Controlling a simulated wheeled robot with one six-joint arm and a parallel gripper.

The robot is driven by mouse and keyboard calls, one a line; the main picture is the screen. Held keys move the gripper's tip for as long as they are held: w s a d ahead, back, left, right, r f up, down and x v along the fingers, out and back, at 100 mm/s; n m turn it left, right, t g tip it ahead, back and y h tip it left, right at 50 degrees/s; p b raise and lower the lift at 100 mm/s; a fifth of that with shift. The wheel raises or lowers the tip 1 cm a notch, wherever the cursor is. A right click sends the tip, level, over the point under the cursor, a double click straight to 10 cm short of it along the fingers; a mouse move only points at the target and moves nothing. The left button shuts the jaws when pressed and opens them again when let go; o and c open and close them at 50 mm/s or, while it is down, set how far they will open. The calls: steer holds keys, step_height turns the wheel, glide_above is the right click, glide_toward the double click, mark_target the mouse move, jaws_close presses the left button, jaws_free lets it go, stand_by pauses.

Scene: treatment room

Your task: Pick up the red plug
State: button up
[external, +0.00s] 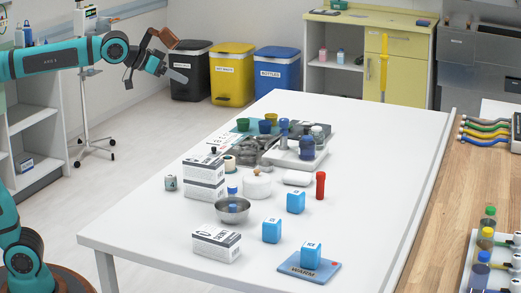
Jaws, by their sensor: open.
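A red cylinder (320,185) stands upright on the white table (365,150), right of the middle; it is the only sizable red thing there, and I cannot tell its details. My gripper (182,63) is at the upper left, raised well above the floor. It is open, with nothing seen between its fingers. It is far from the red cylinder, up and to the left of it in the picture.
Left of the red cylinder are a white case (297,178), a blue box (296,202), a metal bowl (233,210) and stacked white boxes (204,180). A blue warm pad (300,270) lies in front. The table's right side is clear.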

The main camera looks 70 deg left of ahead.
steer(key=w+d+f+g, duration=0.2)
steer(key=w+d, duration=0.3)
steer(key=w, duration=0.5)
steer(key=n+g+y, duration=0.1)
steer(key=g+y, duration=0.1)
steer(key=g, duration=0.3)
glide_above(319, 180)
steer(key=s, duration=0.6)
step_height(319, 180, down, 13)
steer(key=x, duration=1.7)
steer(key=shift+w+d+f, duration=0.1)
steer(key=shift+f, duration=0.2)
steer(key=c, duration=1.1)
